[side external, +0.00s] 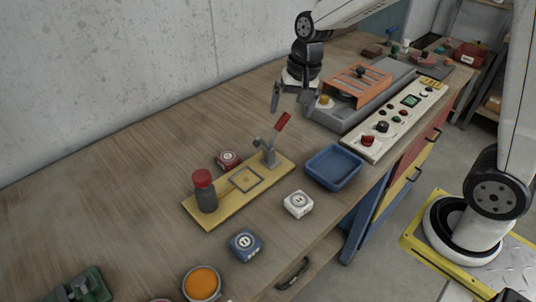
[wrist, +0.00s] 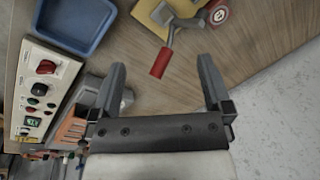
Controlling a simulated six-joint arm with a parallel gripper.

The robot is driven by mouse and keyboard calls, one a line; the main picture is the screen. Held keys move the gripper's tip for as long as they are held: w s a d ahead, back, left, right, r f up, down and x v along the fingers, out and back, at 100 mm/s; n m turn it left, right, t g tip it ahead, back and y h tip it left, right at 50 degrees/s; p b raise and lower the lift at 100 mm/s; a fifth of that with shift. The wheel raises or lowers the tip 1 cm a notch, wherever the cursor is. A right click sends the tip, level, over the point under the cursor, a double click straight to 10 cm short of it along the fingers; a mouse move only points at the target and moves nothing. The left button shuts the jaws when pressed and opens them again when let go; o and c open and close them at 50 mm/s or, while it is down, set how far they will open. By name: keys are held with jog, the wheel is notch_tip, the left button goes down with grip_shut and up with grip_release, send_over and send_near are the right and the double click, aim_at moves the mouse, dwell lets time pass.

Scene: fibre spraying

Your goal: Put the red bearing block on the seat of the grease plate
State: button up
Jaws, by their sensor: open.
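The red bearing block (side external: 228,159) sits on the wooden bench just behind the grease plate, toward the wall. It also shows at the top of the wrist view (wrist: 218,14). The yellow grease plate (side external: 228,205) carries a dark cylinder with a red cap, a lever with a red handle (side external: 283,122) and a square outlined seat (side external: 246,179). The seat looks empty. My gripper (side external: 290,104) is open and empty above the bench, right of the lever and apart from the block.
A white block (side external: 298,204) and a blue block (side external: 245,244) stand in front of the plate. A blue tray (side external: 333,167) lies to its right, near a control panel (side external: 395,125). An orange-filled cup (side external: 201,283) is at the front. The upright lever is an obstacle near the seat.

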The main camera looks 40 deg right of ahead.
jog(key=w+a+f+m+g+y, duration=0.1)
jog(key=w+a+m+y, duration=0.15)
jog(key=w+m, duration=0.75)
send_over(231, 154)
jog(key=d, duration=0.3)
notch_tip(231, 154, down, 10)
jog(key=shift+d+f, duration=0.15)
jog(key=shift+f+y, duration=0.1)
jog(key=shift+y, duration=0.15)
jog(key=shift+x, duration=1.15)
jog(key=shift+s+f, duration=0.1)
jog(key=shift+f, duration=0.05)
jog(key=shift+x, duration=2.5)
